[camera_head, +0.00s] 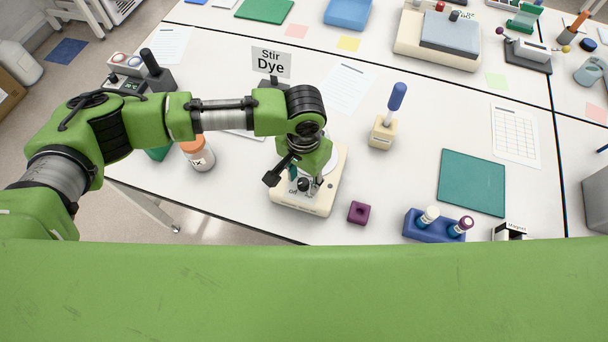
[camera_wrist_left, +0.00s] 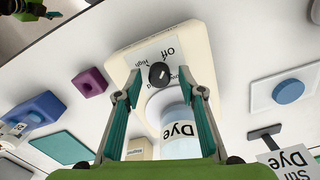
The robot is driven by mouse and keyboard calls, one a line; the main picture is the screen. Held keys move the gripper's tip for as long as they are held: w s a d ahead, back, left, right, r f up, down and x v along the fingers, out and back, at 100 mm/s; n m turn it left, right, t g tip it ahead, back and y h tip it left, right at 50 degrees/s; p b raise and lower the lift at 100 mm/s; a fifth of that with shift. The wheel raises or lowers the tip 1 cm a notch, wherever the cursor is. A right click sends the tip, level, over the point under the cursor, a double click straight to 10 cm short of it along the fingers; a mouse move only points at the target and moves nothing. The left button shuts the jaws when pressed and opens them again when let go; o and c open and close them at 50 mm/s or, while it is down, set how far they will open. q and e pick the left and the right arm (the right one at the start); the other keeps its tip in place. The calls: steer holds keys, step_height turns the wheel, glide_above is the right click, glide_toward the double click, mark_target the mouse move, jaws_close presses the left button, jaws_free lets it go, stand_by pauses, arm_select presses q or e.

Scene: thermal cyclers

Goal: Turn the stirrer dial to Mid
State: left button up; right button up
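The stirrer (camera_head: 318,201) is a cream base near the table's front edge; it also shows in the wrist view (camera_wrist_left: 199,45). Its black dial (camera_wrist_left: 158,74) has a small white mark and sits on a pale label. "Off" and "High" are readable there; the Mid label and the exact setting are not clear. A beaker (camera_wrist_left: 181,122) of blue liquid marked "Dye" stands on the stirrer. My left gripper (camera_wrist_left: 160,80) is open, its teal fingers either side of the dial in the wrist view, with visible gaps. In the head view the left gripper (camera_head: 294,180) covers much of the stirrer. My right gripper is not in view.
A purple block (camera_head: 358,212) lies just right of the stirrer, and a blue rack (camera_head: 433,231) with two vials is farther right. An orange-capped bottle (camera_head: 198,155) stands left. A "Stir Dye" sign (camera_head: 271,62) stands behind. A teal mat (camera_head: 472,183) lies right.

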arm_select(q)
steer(key=shift+f, duration=0.2)
jaws_close()
steer(key=shift+m, duration=0.3)
